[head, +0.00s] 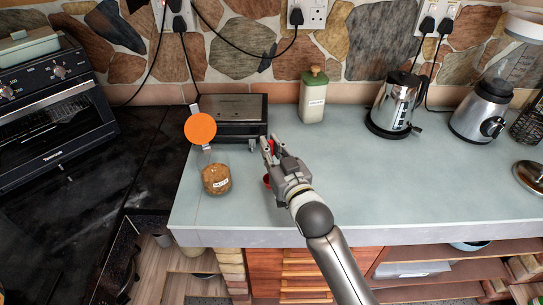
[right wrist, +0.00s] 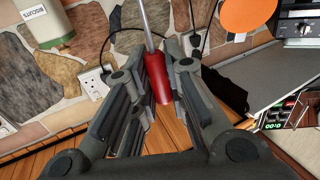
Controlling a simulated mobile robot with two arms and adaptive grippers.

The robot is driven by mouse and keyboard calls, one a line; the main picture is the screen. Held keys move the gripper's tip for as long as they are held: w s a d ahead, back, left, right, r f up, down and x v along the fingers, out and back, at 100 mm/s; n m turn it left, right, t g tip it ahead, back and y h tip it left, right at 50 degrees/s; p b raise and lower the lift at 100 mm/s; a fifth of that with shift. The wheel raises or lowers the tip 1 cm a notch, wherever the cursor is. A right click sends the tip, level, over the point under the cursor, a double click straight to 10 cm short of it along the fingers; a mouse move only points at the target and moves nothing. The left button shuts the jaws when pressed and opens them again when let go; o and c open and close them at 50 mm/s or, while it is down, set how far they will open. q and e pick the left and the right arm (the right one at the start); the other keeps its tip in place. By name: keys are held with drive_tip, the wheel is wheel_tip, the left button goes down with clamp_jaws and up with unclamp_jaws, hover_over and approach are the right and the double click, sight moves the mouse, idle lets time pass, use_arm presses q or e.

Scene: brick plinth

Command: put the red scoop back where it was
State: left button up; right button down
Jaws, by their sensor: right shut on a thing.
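The red scoop's handle (right wrist: 159,80) is between the fingers of my right gripper (right wrist: 158,60) in the right wrist view. Its thin metal shaft runs up out of the picture, so the scoop's bowl is not seen there. In the head view my right gripper (head: 270,148) is over the blue-grey counter, right of a glass jar (head: 216,180) of brown contents. It is shut on the scoop, and bits of red show at the fingers and just below them. My left gripper is not in view.
An orange disc (head: 200,128) stands upright above the jar. A dark grey appliance (head: 232,108) is behind the gripper. The counter's middle right (head: 410,175) is clear.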

drive_tip(key=shift+w+f, duration=0.2)
wheel_tip(320, 180, down, 2)
drive_tip(key=shift+w+f+p, duration=0.1)
drive_tip(key=shift+p, duration=0.4)
drive_tip(key=shift+f, duration=0.55)
drive_tip(key=shift+f, duration=0.2)
drive_tip(key=c, duration=1.5)
unclamp_jaws()
drive_tip(key=shift+o, duration=0.2)
drive_tip(key=shift+r, duration=0.2)
